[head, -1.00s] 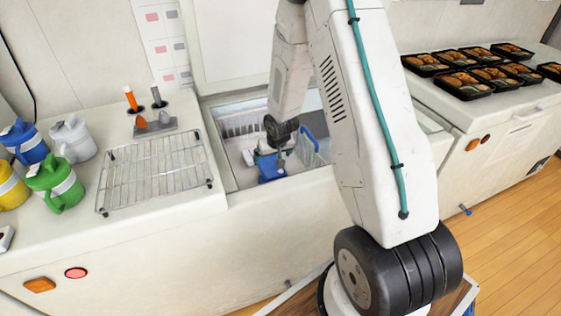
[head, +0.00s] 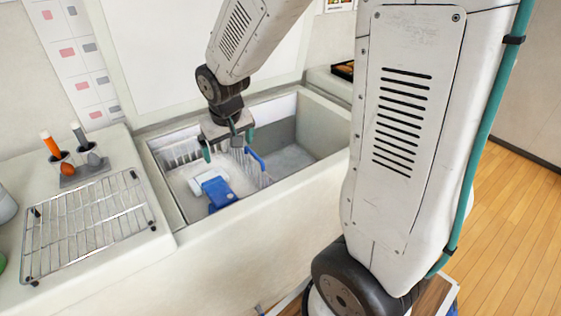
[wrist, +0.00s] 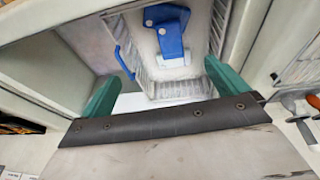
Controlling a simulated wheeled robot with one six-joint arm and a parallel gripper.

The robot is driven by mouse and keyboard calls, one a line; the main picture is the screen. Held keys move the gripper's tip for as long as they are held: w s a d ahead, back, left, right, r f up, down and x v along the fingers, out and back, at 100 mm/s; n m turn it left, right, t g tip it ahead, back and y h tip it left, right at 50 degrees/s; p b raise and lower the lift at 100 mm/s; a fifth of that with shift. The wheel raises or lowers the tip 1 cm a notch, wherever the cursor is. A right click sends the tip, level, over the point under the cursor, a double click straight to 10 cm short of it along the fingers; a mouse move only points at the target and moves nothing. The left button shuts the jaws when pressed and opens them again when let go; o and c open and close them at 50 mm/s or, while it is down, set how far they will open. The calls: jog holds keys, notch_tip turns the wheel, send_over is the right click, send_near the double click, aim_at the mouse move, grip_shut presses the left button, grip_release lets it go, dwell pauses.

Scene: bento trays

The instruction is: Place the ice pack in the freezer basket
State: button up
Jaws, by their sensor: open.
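The ice pack (head: 218,192), blue with a white part, lies on the pale floor of the freezer basket (head: 180,156). The basket has white wire walls and a blue handle (head: 257,158). My gripper (head: 229,145) is open and empty, above the basket toward its back, with teal fingers apart and clear of the ice pack. In the wrist view the ice pack (wrist: 171,38) lies inside the basket (wrist: 139,58), beyond the open fingers of my gripper (wrist: 162,74). Its underside is hidden.
The basket stands in the left part of the open freezer well (head: 290,160); the right part looks empty. A wire rack (head: 90,225) and a holder (head: 82,172) with orange- and grey-handled tools are on the left counter. The raised lid (head: 200,60) stands behind.

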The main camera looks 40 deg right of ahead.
jog(key=s+a+r, duration=0.1)
jog(key=s+r, duration=0.3)
jog(key=s, duration=0.4)
jog(key=s+a+r+g, duration=0.1)
jog(key=s+r, duration=0.3)
jog(key=s, duration=0.4)
jog(key=s+a+r+n+g+y, duration=0.1)
jog(key=s+r, duration=0.3)
jog(key=s, duration=0.5)
jog(key=shift+a, duration=0.45)
